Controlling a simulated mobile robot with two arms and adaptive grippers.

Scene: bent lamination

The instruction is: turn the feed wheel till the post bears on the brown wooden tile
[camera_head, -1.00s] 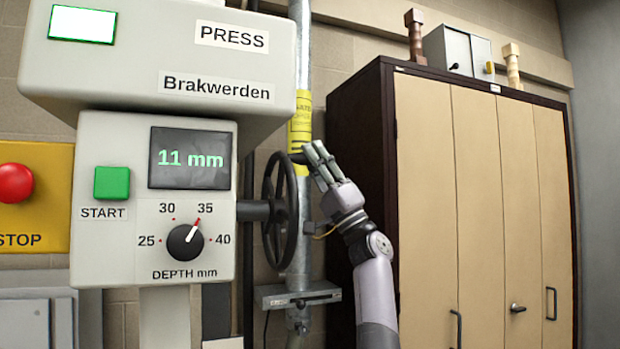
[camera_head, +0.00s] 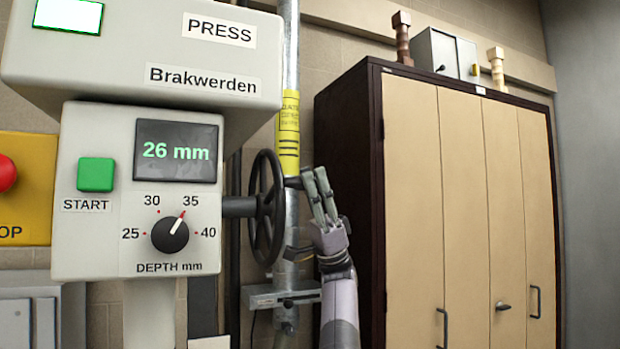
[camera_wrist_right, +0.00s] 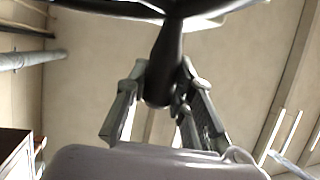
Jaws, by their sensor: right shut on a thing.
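The black feed wheel (camera_head: 265,208) stands at the right side of the press (camera_head: 140,190), seen nearly edge-on. My right gripper (camera_head: 308,184) is at its right side, shut on the wheel's dark handle (camera_head: 292,182). In the right wrist view the handle (camera_wrist_right: 162,72) runs down from the wheel rim (camera_wrist_right: 175,6) between both fingers. The press display (camera_head: 176,151) reads 26 mm. The depth knob (camera_head: 170,235) points near 35. The brown wooden tile is not in view, and the post's contact with it cannot be seen. My left gripper is not in view.
A metal pipe (camera_head: 290,50) with a yellow label runs upright behind the wheel, with a grey bracket (camera_head: 284,298) below. A tall cabinet (camera_head: 440,200) stands close at right of my arm. The green START button (camera_head: 96,174) and red stop button (camera_head: 6,172) are at left.

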